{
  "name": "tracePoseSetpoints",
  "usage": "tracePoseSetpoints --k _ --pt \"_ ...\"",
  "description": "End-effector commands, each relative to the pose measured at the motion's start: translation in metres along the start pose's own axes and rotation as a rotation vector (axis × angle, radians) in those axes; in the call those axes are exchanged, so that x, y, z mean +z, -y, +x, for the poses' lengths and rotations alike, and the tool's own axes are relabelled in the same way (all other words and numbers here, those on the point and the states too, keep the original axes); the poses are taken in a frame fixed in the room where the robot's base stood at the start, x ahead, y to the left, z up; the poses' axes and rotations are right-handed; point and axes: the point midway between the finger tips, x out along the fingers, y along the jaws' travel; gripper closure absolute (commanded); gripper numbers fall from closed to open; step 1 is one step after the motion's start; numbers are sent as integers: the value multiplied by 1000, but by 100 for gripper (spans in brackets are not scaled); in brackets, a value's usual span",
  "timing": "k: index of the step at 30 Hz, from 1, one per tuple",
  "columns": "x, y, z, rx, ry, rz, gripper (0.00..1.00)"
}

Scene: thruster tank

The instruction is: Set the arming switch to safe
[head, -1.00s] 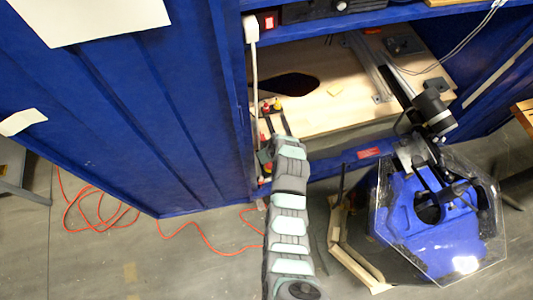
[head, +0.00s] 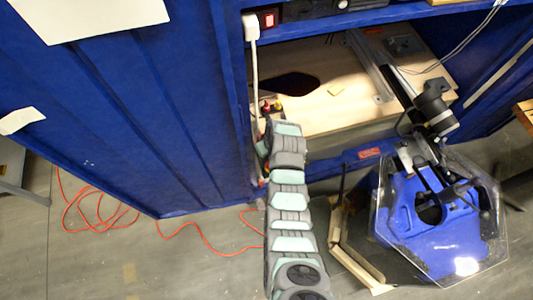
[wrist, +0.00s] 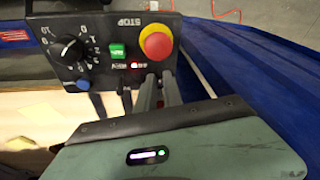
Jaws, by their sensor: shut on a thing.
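A black control panel (wrist: 98,32) fills the upper middle of the wrist view. It carries a black rotary dial (wrist: 69,48), a green rocker (wrist: 117,50), a red-on-yellow stop button (wrist: 157,42) and a lit red lamp (wrist: 133,66). My gripper (wrist: 158,84) reaches the panel just below the lamp and stop button. Its fingers are shut on a small part there, apparently the arming switch, which they hide. Its position cannot be read. In the head view my arm hides the gripper and most of the panel; small red and yellow buttons (head: 271,106) show beside it.
A blue cabinet wall (head: 110,110) stands left of the arm. A wooden board (head: 330,105) lies in the bay behind. A blue thruster unit (head: 425,215) under a clear cover stands to the right. An orange cable (head: 190,240) lies on the floor.

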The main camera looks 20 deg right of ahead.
Motion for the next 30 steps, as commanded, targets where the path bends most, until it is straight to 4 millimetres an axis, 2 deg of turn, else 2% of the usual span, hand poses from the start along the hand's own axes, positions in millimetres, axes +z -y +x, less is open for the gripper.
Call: tracePoseSetpoints --k 13,26,27,30 --pt "-5 -2 4 -41 166 22 100" --pt "-7 -2 0 -44 183 25 100" --pt "-7 -2 0 -44 183 26 88" --pt "-7 -2 0 -44 183 25 80"
